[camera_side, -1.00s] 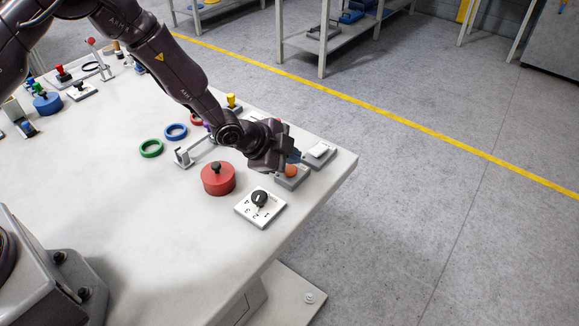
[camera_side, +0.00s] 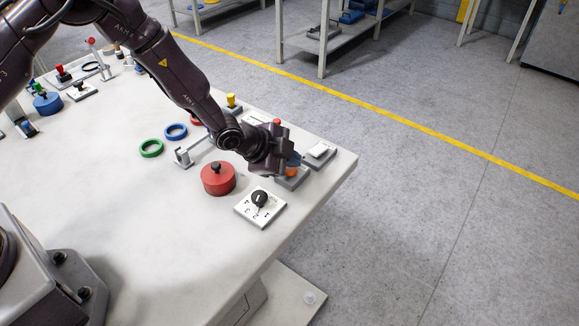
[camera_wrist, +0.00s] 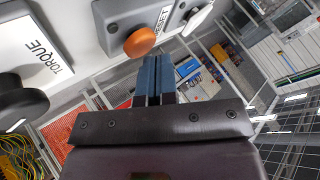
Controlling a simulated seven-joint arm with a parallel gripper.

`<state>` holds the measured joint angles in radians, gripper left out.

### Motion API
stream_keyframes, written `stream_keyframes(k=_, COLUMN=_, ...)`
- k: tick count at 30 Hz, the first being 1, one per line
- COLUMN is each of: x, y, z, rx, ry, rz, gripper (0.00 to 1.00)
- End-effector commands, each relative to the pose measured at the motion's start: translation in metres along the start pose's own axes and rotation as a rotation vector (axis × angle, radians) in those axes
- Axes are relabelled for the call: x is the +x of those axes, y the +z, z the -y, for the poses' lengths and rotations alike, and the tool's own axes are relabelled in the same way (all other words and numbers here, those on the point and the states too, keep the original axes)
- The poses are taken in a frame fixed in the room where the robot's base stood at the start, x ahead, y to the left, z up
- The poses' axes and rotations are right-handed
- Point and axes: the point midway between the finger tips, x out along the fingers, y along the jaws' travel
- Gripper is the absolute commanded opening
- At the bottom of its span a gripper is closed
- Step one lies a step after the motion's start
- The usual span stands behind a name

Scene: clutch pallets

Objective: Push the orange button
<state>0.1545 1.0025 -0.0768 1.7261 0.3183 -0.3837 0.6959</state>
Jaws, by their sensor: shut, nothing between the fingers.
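The orange button (camera_side: 291,172) is a round cap on a grey box (camera_side: 293,183) near the table's right edge. In the wrist view the orange button (camera_wrist: 140,42) is just above and left of my fingertips in the picture. My gripper (camera_side: 294,160) has blue fingers held together with nothing between them. It is right over the button in the side view and covers the top of it. In the wrist view the gripper (camera_wrist: 156,60) points toward the button's edge. I cannot tell whether the tips touch the button.
A box with a white rocker (camera_side: 319,149) stands just behind the button box. A white plate with a black dial (camera_side: 260,205) and a red cylinder with a black knob (camera_side: 217,180) are nearby. Green (camera_side: 151,148) and blue (camera_side: 175,131) rings lie left. Free tabletop lies in front.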

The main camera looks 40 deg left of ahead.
Motion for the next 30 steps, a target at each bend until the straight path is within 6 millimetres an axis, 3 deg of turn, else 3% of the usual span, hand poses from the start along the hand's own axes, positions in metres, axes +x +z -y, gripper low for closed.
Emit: stream_keyframes(k=30, x=0.0016, y=0.0012, z=-0.0010, rx=0.000, ry=0.000, rz=0.000, gripper=0.00)
